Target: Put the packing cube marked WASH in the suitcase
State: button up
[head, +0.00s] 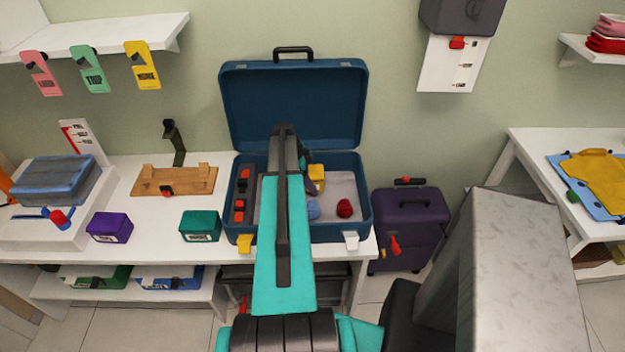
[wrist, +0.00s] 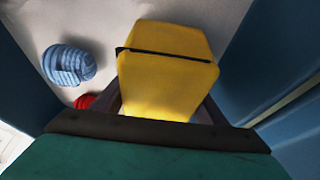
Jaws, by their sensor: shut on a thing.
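A yellow packing cube (head: 317,173) is between the fingers of my gripper (head: 305,165), inside or just above the right side of the open blue suitcase (head: 230,222). The wrist view shows the yellow cube (wrist: 168,70) with a dark strap line, and my gripper (wrist: 165,105) shut on its near part. No label on it shows, so I cannot read its marking. I cannot tell whether it touches the suitcase floor. A purple cube (head: 109,227) and a green cube (head: 200,226) stand on the white table, their labels too small to read.
The suitcase's right side also holds a blue rolled item (head: 313,209) and a red one (head: 344,207). Red and black items (head: 241,195) fill its left side. The raised lid (head: 292,105) stands behind. A purple suitcase (head: 408,225) is on the floor at right.

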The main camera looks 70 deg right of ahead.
jog(key=shift+f, duration=0.3)
jog(key=o, duration=1.2)
jog(key=shift+r, duration=0.15)
jog(key=shift+r, duration=0.15)
jog(key=shift+b+v, duration=0.55)
jog(key=shift+v, duration=0.4)
jog(key=shift+b+v, duration=1.5)
jog(key=shift+v, duration=3.45)
